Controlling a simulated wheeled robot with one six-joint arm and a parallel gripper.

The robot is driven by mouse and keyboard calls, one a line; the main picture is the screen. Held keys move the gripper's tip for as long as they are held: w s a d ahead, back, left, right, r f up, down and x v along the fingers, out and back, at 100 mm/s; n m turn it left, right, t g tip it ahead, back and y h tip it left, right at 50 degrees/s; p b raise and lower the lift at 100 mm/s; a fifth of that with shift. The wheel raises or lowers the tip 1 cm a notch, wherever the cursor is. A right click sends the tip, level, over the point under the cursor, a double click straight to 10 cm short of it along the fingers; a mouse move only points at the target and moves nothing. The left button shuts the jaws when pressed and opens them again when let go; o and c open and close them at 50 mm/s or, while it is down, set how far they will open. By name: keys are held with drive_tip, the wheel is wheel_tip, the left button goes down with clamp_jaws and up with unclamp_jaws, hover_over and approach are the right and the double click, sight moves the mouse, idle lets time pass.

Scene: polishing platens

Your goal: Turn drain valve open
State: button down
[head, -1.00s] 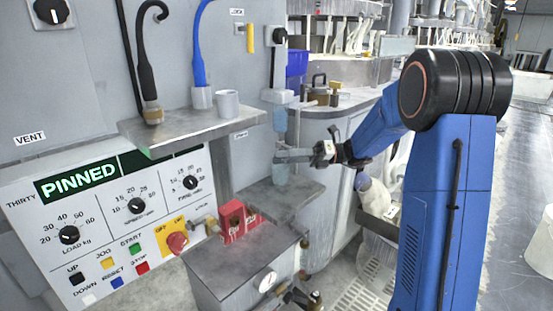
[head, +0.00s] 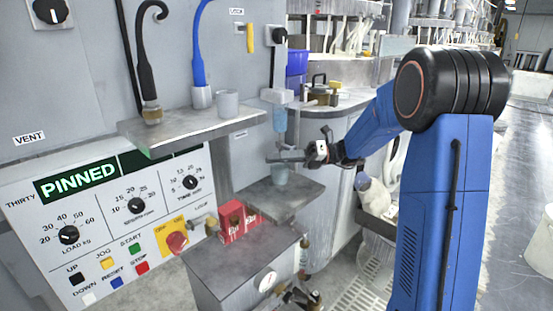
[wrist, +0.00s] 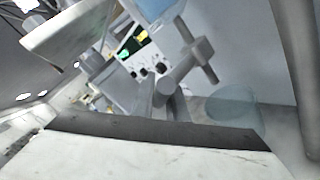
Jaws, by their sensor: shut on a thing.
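The grey drain valve (wrist: 180,82), with a crossbar-like end, shows in the wrist view below a pale blue reservoir (wrist: 158,8). In the head view the reservoir (head: 279,118) is on the wall, and my gripper (head: 274,157) is just under it, largely hiding the valve. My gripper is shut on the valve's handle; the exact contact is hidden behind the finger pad. A clear cup (head: 280,175) stands on the small shelf right below my gripper. It also shows in the wrist view (wrist: 235,108).
A grey lower shelf (head: 292,200) holds the cup. A wall shelf (head: 185,133) with a white cup (head: 228,103) is to the left. Below are the control panel reading PINNED (head: 78,182) and a red box (head: 232,222). A rounded bench (head: 325,115) stands close behind my arm.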

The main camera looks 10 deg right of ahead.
idle(0.6)
drive_tip(key=shift+w+d+f+n+t+h, duration=0.25)
drive_tip(key=shift+f+n+h, duration=0.3)
drive_tip(key=shift+h, duration=0.45)
drive_tip(key=shift+w+d+f+n+t+h, duration=0.15)
drive_tip(key=shift+d+f+n+h, duration=0.15)
drive_tip(key=shift+f+n+h, duration=0.5)
drive_tip(key=shift+w+d+f+n+t+h, duration=0.25)
drive_tip(key=shift+n+h, duration=0.2)
drive_tip(key=shift+h, duration=0.75)
drive_tip(key=shift+s+d, duration=0.1)
drive_tip(key=c, duration=1.7)
unclamp_jaws()
drive_tip(key=shift+r, duration=0.1)
drive_tip(key=shift+c, duration=0.2)
